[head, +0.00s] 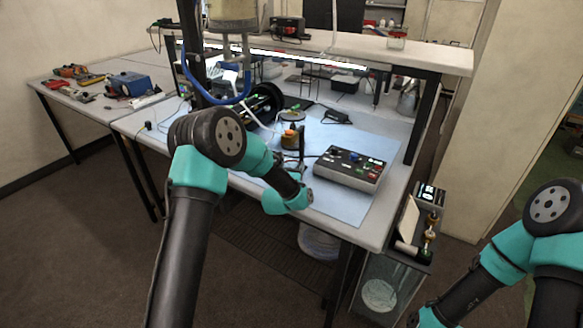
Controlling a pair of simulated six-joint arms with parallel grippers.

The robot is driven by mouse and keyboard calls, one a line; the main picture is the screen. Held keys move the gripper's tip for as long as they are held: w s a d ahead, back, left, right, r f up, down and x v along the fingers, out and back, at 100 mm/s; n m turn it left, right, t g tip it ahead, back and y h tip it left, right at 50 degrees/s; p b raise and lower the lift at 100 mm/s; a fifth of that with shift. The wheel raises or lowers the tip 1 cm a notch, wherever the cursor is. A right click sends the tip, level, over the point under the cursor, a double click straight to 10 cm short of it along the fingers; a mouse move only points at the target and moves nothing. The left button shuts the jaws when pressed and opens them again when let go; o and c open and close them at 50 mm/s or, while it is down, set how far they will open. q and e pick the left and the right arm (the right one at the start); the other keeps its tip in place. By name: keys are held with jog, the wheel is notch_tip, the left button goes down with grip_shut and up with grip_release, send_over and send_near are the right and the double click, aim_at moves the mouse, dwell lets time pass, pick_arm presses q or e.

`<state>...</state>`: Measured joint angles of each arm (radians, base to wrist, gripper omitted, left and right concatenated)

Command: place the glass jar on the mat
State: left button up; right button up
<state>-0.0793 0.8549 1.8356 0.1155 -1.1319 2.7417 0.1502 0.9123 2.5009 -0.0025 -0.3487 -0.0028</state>
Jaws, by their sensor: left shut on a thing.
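The light blue mat (345,207) lies flat on the workbench. My left arm reaches over the bench's front edge. My left gripper (301,158) is small and partly hidden behind its own wrist. It is shut on a small amber and dark object (291,138), which looks like the glass jar, but its glass is hard to make out. The object looks upright over the left part of the mat; I cannot tell whether it touches the mat. My right arm is at the lower right, and its gripper is out of view.
A grey control box (350,170) with coloured knobs sits on the mat, right of my left gripper. A black spool (264,102) and cables are behind to the left. A clear tank (388,285) stands beside the bench. The mat's front right part is clear.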

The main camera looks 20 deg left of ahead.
pick_arm(q)
jog(key=o, duration=1)
jog(key=shift+r, duration=0.15)
jog(key=s, duration=1.2)
jog(key=shift+d, duration=0.15)
